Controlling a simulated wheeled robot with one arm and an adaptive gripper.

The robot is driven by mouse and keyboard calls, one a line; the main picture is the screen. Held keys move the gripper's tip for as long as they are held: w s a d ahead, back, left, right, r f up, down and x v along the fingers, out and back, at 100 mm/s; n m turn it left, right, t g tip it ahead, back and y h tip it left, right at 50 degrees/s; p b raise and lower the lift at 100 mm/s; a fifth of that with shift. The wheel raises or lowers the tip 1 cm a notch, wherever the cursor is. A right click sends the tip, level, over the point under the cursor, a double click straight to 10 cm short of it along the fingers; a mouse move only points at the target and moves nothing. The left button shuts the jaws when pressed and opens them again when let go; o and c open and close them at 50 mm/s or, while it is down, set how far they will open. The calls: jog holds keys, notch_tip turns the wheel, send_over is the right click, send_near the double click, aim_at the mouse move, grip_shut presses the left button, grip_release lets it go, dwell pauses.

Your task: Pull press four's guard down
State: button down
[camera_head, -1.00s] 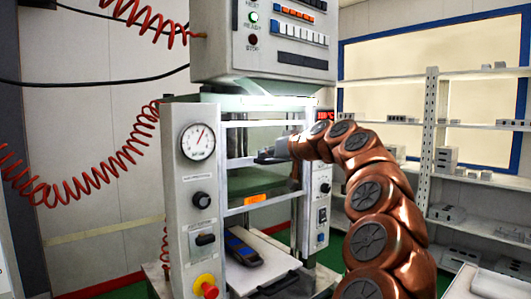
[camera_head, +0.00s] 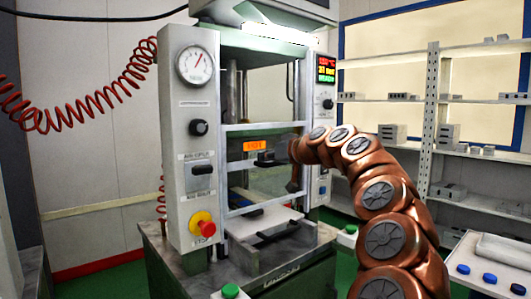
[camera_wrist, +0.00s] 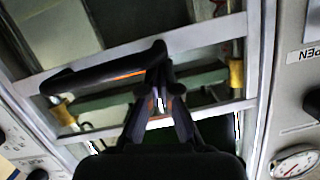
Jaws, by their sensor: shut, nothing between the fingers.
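Press four's guard, a metal-framed clear panel (camera_head: 240,209), hangs between the grey posts of the press (camera_head: 183,150), across the lower part of its opening. My gripper (camera_head: 268,159) is at the guard's front, small and dark in the head view. In the wrist view my gripper (camera_wrist: 160,92) is shut and empty, its fingertips at the right end of a black bar handle (camera_wrist: 95,74) by the guard frame (camera_wrist: 205,32). Whether they touch the bar I cannot tell.
The left post carries a gauge (camera_head: 195,65), a black knob (camera_head: 198,127) and a red emergency button (camera_head: 203,226). A green button (camera_head: 230,291) is low in front.

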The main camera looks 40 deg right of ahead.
aim_at(256, 171)
jog(key=shift+f+b, duration=1.4)
jog(key=shift+f, duration=1)
jog(key=shift+a+f, duration=0.1)
jog(key=shift+f, duration=0.05)
jog(key=shift+d+r+p, duration=0.2)
jog(key=shift+r+p, duration=0.2)
jog(key=shift+r, duration=0.2)
jog(key=r, duration=0.1)
jog(key=r+p, duration=0.2)
jog(key=r, duration=0.1)
jog(key=shift+d, duration=0.35)
jog(key=b+v, duration=0.1)
jog(key=v, duration=0.9)
jog(key=shift+f, duration=0.15)
